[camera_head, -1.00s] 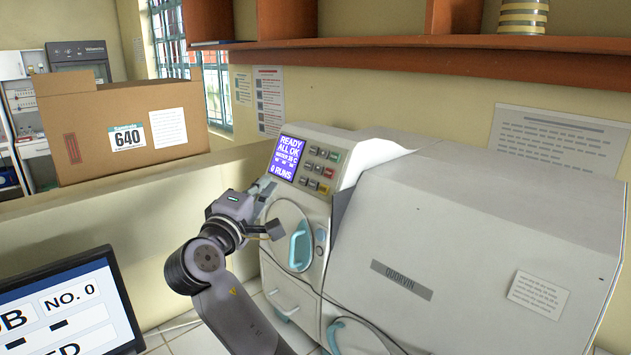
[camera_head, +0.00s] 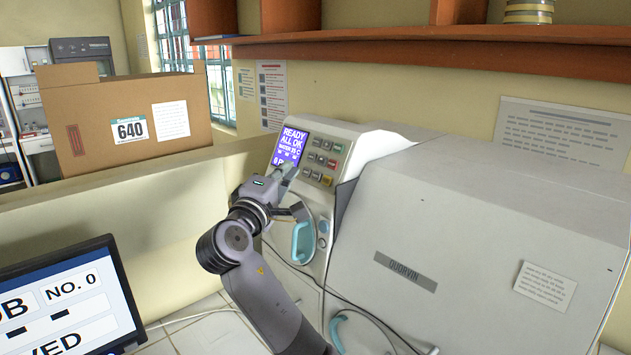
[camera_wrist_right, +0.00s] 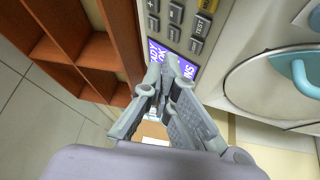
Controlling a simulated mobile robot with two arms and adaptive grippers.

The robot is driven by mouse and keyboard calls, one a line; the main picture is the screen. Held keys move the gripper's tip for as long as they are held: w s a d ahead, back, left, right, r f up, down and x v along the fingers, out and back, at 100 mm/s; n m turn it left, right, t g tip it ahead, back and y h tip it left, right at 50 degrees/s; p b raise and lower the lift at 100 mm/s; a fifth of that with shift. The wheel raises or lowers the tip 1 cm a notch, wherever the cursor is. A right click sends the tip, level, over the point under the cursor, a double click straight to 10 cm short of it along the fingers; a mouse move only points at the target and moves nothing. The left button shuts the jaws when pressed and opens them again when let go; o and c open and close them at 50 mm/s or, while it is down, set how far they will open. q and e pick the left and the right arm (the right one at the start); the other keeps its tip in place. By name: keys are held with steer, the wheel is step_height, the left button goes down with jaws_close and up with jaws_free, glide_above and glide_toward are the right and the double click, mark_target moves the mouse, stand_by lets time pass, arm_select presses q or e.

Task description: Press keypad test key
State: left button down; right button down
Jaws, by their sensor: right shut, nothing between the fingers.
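The keypad (camera_head: 322,163) is on the sloped front panel of the white incubator (camera_head: 480,210), right of its lit blue screen (camera_head: 291,145). It has grey keys plus green, red and yellow ones. In the wrist view, a grey key (camera_wrist_right: 201,27) seems to read TEST, near a yellow key (camera_wrist_right: 208,5). My right gripper (camera_head: 289,172) is shut and empty. Its fingertips are in front of the lower part of the screen, left of the keys, and cover some of the screen text. In the wrist view the fingertips (camera_wrist_right: 165,74) overlap the screen; contact cannot be told.
A round door with a light-blue handle (camera_head: 302,243) is below the panel. A cardboard box (camera_head: 85,130) stands on the ledge at left. A monitor (camera_head: 65,300) is at lower left. Shelves (camera_head: 440,50) hang above. Cables run across the lower front.

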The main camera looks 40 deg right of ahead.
steer(key=shift+w+d+f+b, duration=0.15)
steer(key=shift+d+f, duration=0.15)
steer(key=shift+d, duration=0.25)
steer(key=shift+s+d+f+b, duration=0.1)
steer(key=shift+d+f, duration=0.15)
steer(key=shift+d, duration=0.35)
steer(key=shift+w+d+f+b, duration=0.15)
steer(key=shift+d+f, duration=0.15)
steer(key=shift+d, duration=0.25)
steer(key=shift+d, duration=0.1)
steer(key=shift+d+f, duration=0.2)
steer(key=shift+d, duration=0.1)
steer(key=shift+d+f, duration=0.15)
steer(key=shift+d, duration=0.15)
stand_by(1.0)
steer(key=shift+a, duration=0.1)
steer(key=shift+s+a+r, duration=0.1)
steer(key=shift+a+r, duration=0.25)
steer(key=shift+a, duration=0.2)
steer(key=shift+a, duration=0.1)
steer(key=shift+s+a+r+p, duration=0.1)
steer(key=shift+a+r+p, duration=0.25)
steer(key=shift+a, duration=0.35)
steer(key=shift+a+r+p, duration=0.2)
steer(key=shift+a+r, duration=0.2)
steer(key=shift+a, duration=0.35)
steer(key=shift+s+a+r+p, duration=0.1)
steer(key=shift+a+r+p, duration=0.25)
steer(key=shift+a, duration=0.35)
